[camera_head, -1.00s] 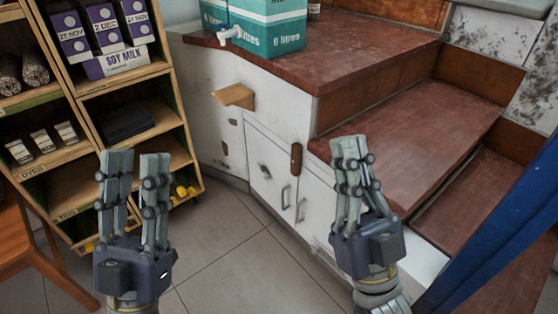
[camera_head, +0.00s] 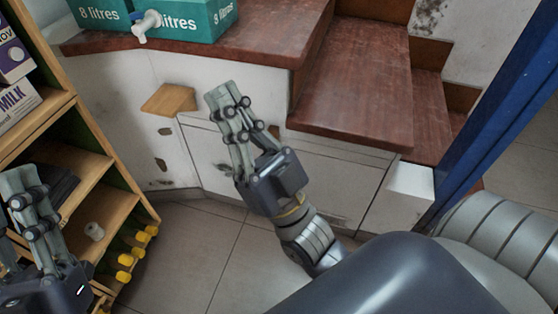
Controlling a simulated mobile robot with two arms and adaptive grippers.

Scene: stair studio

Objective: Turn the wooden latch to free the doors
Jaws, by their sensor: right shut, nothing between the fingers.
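The white cupboard doors (camera_head: 205,153) are under the red-brown countertop and steps. A small dark brown piece, probably the wooden latch (camera_head: 273,131), shows at the top of the doors, just right of my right gripper's fingers. The rest of it is hidden or too small to make out. My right gripper (camera_head: 225,97) is shut and empty in front of the doors, its fingers pointing up and left. From this view I cannot tell whether it touches the latch. My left gripper (camera_head: 24,178) is at the lower left, in front of the shelf; its finger gap is unclear.
A wooden block (camera_head: 170,99) sticks out of the white wall left of the doors. Teal boxes (camera_head: 180,18) with a white tap stand on the countertop (camera_head: 260,42). A wooden shelf (camera_head: 118,170) stands at left. A blue post (camera_head: 490,105) rises at right. Tiled floor lies below.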

